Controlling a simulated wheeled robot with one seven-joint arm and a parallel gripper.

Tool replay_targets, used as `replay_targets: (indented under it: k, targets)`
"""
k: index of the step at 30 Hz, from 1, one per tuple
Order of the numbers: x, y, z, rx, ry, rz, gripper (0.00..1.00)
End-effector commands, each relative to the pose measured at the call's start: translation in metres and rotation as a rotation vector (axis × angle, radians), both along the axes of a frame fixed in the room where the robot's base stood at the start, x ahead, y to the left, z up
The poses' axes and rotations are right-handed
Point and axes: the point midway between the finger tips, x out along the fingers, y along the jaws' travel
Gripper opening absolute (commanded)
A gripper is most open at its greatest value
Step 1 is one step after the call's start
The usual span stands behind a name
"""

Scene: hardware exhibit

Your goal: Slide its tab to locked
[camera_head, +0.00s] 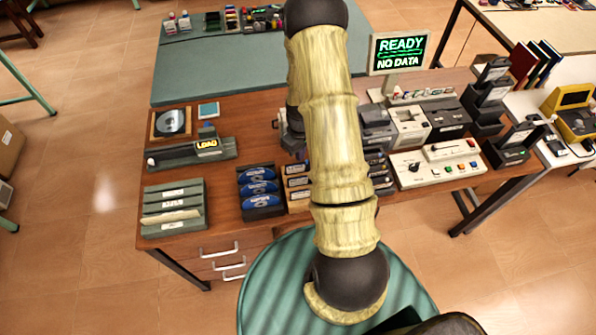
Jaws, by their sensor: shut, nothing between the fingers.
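My arm reaches from the bottom over the middle of the wooden desk. My gripper (291,138) shows as a dark grey shape just left of the arm, partly hidden by it; it is shut and holds nothing. No slide tab or locked mark can be made out at this size. A grey device with a "LOAD" label (207,145) lies on the left of the desk, apart from my gripper. Blue disks or cartridges (258,187) stand in a dark rack in front of my gripper. A second rack (298,182) beside it is partly behind my arm.
A sorter (173,208) stands at the front left, below a round disc in a wooden tray (171,122). Grey drives (410,127), a white control panel (437,165) and a "READY NO DATA" screen (398,52) fill the right. The desk between the LOAD device and my gripper is mostly clear.

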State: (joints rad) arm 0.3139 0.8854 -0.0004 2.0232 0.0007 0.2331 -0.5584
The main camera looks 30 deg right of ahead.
Motion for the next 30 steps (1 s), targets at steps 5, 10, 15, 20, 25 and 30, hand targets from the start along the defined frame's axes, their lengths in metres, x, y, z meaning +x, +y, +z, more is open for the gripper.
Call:
replay_targets:
  k: [5,10,15,20,25,30]
  targets:
    - [0.000,0.000,-0.005,0.000,0.000,0.000,0.00]
    - [0.000,0.000,-0.008,0.000,0.000,0.000,0.00]
    - [0.000,0.000,-0.011,0.000,0.000,0.000,0.00]
    - [0.000,0.000,-0.015,0.000,0.000,0.000,0.00]
    - [0.000,0.000,-0.018,0.000,0.000,0.000,0.00]
    - [0.000,0.000,-0.021,0.000,0.000,0.000,0.00]
